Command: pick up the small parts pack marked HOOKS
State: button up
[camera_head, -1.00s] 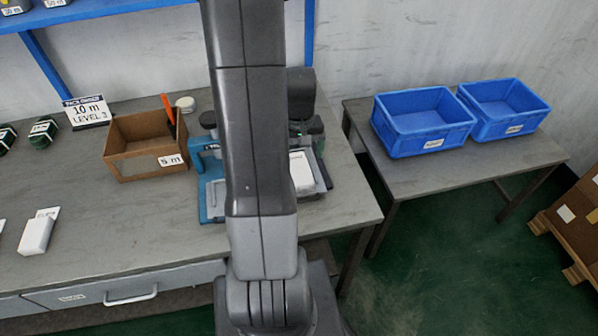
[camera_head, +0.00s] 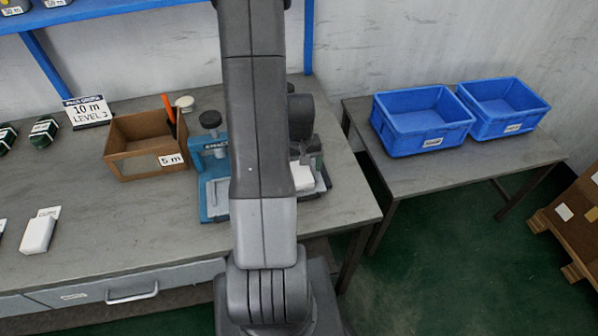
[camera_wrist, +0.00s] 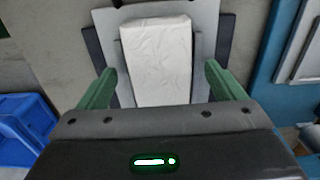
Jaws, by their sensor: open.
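A white pack (camera_wrist: 157,60) lies on a light grey plate (camera_wrist: 205,18) in the wrist view. No marking can be read on it. My gripper (camera_wrist: 160,70) is open, its green fingers apart on the left and right of the pack's near part. The fingers do not appear to touch it. In the head view a white block (camera_head: 302,176), apparently this pack, shows just right of my arm, partly hidden. Another white pack (camera_head: 37,233) with a header card lies at the left bench front; its print is too small to read.
A blue device (camera_head: 213,190) stands left of my arm. A cardboard box (camera_head: 128,168) marked 5 m is further left, near a 10 m sign (camera_head: 88,112). Two blue bins (camera_head: 425,145) stand on the right table. The front middle of the bench is clear.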

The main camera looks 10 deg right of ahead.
jog(key=shift+c, duration=0.4)
jog(key=c, duration=1.1)
